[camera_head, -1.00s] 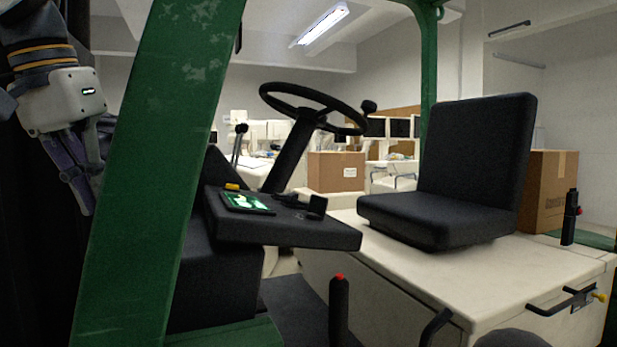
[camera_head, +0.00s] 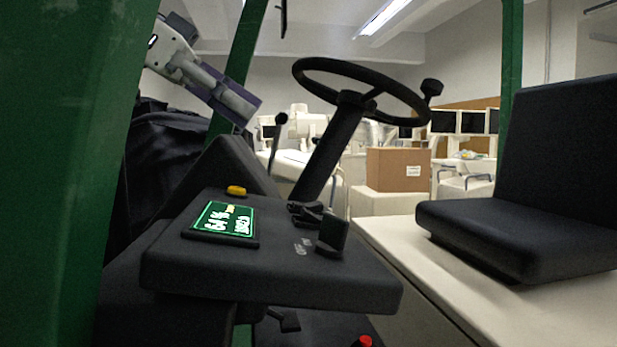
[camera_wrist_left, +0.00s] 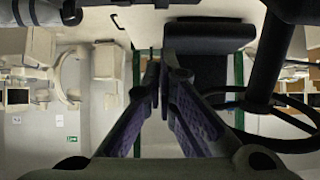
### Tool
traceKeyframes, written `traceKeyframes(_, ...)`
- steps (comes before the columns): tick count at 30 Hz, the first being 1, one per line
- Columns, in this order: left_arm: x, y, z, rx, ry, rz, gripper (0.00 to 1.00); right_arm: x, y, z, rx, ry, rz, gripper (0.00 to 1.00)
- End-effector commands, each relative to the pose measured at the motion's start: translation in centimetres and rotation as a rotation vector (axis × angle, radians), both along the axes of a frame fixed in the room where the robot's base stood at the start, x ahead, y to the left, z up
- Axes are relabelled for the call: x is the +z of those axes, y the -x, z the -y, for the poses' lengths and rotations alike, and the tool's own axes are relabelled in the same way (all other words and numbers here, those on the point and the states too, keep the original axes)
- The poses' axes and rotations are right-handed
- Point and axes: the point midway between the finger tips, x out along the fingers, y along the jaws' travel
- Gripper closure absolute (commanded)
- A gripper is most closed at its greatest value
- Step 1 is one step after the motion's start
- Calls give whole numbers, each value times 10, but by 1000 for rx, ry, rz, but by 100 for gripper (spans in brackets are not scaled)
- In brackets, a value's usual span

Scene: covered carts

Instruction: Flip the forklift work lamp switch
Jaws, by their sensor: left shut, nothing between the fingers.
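The forklift's black console (camera_head: 270,275) fills the lower middle of the head view. On its right part, a black switch (camera_head: 332,235) stands up beside small white lettering that seems to include "OFF"; which way it is set is hard to tell. My left gripper (camera_head: 243,108) is shut and empty, up and to the left of the console, beyond the green post. It is well apart from the switch. In the left wrist view, the purple-padded fingers (camera_wrist_left: 160,80) come together with nothing between them. The switch cannot be made out there. My right gripper is not in view.
The steering wheel (camera_head: 362,90) and its column rise behind the console. A lit green display (camera_head: 224,219) and a yellow button (camera_head: 236,190) are on the console's left. A thick green post (camera_head: 60,150) blocks the left side. The black seat (camera_head: 550,180) is at right.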

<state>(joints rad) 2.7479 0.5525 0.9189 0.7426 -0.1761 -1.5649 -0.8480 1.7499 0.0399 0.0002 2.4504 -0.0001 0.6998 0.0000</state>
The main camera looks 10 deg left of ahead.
Motion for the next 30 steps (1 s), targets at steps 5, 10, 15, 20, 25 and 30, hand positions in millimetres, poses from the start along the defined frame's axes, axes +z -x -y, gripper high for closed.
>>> traceKeyframes(5,-15,-7,17,-2,-2,-5,100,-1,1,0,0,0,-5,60)
traceKeyframes(10,-37,-19,45,-1,-3,-6,100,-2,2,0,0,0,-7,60)
traceKeyframes(15,-58,-30,73,-3,-3,-6,100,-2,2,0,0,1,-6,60)
traceKeyframes(20,-81,-31,78,-1,0,-2,100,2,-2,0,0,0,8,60)
traceKeyframes(25,-95,-33,80,1,-1,-1,100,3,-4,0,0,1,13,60)
traceKeyframes(30,-98,-34,80,1,-1,-2,100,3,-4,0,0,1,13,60)
